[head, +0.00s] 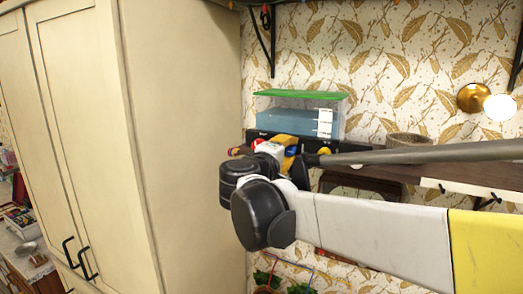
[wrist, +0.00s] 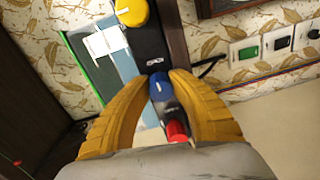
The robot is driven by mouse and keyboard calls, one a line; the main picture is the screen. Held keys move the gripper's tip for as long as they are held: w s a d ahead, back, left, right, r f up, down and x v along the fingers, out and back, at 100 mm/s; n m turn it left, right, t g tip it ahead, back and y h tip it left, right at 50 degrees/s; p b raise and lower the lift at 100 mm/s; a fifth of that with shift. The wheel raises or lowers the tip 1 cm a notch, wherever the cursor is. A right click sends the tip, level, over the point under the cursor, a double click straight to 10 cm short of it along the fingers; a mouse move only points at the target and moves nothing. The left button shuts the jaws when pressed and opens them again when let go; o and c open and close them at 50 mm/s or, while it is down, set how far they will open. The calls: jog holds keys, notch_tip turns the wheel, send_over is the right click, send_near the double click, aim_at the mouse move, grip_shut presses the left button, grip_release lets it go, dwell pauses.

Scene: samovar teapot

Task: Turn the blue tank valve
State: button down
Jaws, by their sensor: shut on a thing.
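The tank (head: 285,123) stands on a wall shelf, with a green lid and blue contents. A black strip with coloured valves runs along its front. The blue valve (head: 291,151) shows beside my gripper (head: 285,143) in the head view. In the wrist view the blue valve (wrist: 158,88) sits between the tips of my gripper's yellow fingers (wrist: 163,77), which are shut on it. The red valve (wrist: 177,131) lies deeper between the fingers in that view. The yellow valve (wrist: 131,12) is apart from the fingers. My wrist hides part of the strip in the head view.
A tall cream cabinet (head: 190,130) stands close on the left. A woven bowl (head: 406,141) sits on the shelf right of the tank. A brass wall lamp (head: 472,97) is further right. Wall switches (wrist: 279,41) are at the wrist view's right.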

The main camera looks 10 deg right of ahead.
jog(key=shift+m, duration=0.3)
dwell(0.4)
jog(key=c, duration=1.1)
grip_release()
jog(key=v, duration=1.2)
jog(key=shift+d+f, duration=0.1)
jog(key=shift+d, duration=0.05)
